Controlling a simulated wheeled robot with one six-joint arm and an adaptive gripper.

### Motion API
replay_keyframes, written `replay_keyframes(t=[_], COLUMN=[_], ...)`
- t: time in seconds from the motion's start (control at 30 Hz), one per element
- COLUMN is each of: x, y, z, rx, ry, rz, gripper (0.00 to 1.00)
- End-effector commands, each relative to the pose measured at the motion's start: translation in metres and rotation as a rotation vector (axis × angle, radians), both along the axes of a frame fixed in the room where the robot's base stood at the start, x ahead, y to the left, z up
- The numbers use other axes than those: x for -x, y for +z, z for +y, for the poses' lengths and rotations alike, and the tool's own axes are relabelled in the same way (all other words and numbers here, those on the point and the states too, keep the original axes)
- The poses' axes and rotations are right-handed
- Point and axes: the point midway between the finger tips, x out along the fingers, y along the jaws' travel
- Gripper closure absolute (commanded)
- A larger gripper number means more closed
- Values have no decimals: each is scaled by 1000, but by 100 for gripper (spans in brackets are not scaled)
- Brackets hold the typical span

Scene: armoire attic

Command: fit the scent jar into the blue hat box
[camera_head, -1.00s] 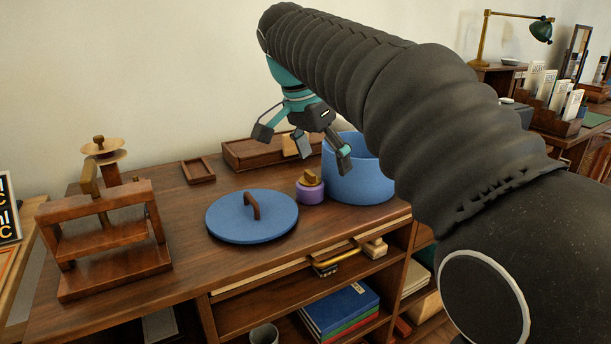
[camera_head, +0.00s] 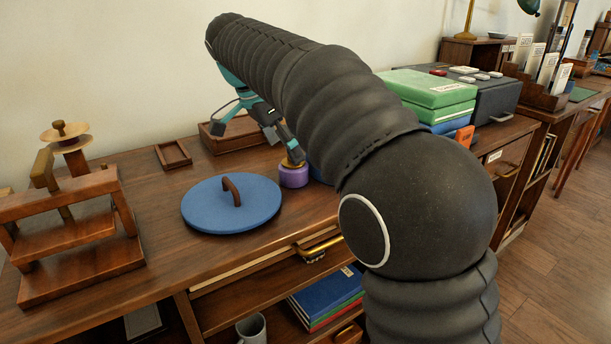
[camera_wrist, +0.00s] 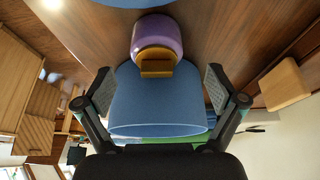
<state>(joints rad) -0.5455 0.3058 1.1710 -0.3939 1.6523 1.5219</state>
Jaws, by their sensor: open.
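The scent jar (camera_head: 293,176) is a small purple jar with a wooden-coloured top. It stands on the desk just right of a round blue lid (camera_head: 210,208) with a brown handle. My gripper (camera_head: 258,136) is open and empty above and behind the jar, one finger close to the jar's top. The blue hat box is mostly hidden by my arm; a sliver of blue (camera_head: 318,168) shows right of the jar. In the wrist view, the open, lidless-looking hat box (camera_wrist: 158,102) appears below the jar (camera_wrist: 158,35), between my spread fingers (camera_wrist: 160,86) in the picture.
A wooden press (camera_head: 82,225) stands on the left of the desk. A small wooden tray (camera_head: 173,155) and a longer one (camera_head: 230,140) lie at the back. Green and blue boxes (camera_head: 432,88) are stacked beyond my arm.

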Motion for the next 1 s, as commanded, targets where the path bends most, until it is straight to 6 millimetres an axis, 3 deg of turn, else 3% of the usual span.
replay_keyframes(t=[0.17,0.43,0.77,0.87,1.0], x=[-3,-10,-12,-12,-12], y=[-10,-43,-49,-49,-49], z=[-7,-21,-23,-23,-23], rx=[0,1,0,0,0], ry=[-4,-3,-2,-2,-2], rz=[1,2,-1,0,0], gripper=[6,6,6,26,61])
